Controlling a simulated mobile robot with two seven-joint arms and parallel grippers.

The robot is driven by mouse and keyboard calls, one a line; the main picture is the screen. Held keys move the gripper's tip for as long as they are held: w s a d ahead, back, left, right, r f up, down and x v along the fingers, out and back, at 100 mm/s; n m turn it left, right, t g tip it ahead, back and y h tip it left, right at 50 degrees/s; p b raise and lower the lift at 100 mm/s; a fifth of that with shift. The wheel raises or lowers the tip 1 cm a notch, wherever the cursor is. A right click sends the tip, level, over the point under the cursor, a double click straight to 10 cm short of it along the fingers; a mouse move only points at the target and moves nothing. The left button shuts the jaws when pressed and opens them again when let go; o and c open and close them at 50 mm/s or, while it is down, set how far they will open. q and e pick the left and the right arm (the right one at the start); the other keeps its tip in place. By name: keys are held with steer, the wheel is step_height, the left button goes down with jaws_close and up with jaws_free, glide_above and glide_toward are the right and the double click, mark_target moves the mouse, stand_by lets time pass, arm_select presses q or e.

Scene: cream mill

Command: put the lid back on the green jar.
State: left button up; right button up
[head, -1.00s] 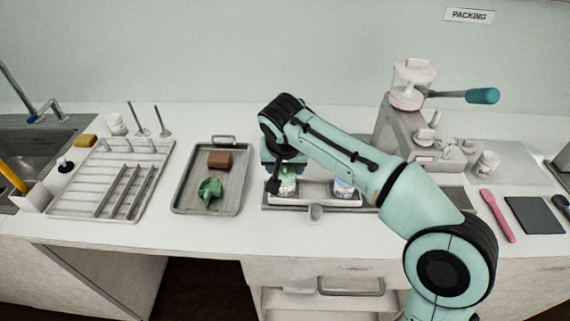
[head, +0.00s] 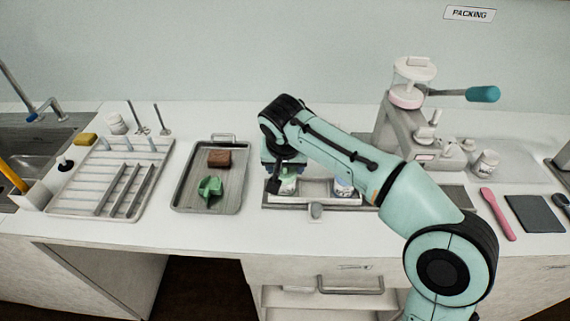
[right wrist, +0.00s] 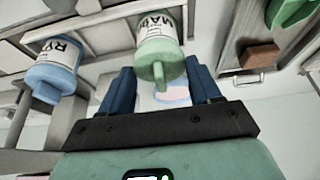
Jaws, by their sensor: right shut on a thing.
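The green jar (head: 288,188) stands in a shallow grey holder (head: 316,206), partly hidden by my right gripper (head: 284,174) in the head view. In the right wrist view the green jar (right wrist: 157,22) has a white label with dark letters. The green lid (right wrist: 159,50), with a small knob, is at the jar's mouth, between the two blue fingers of my right gripper (right wrist: 160,72). The gripper is shut on the lid. I cannot tell whether the lid is fully seated. My left gripper is out of view.
A blue jar (head: 343,187) stands beside the green jar in the holder. To the left, a grey tray (head: 183,196) holds a brown block (head: 219,158) and a green piece (head: 210,188). A grey machine (head: 392,128) stands behind on the right.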

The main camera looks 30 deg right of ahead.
stand_by(0.4)
steer(key=o, duration=1.2)
steer(key=shift+r, duration=0.1)
step_height(320, 180, up, 4)
steer(key=p, duration=0.4)
steer(key=shift+r, duration=0.15)
jaws_close()
steer(key=shift+w, duration=0.1)
stand_by(0.8)
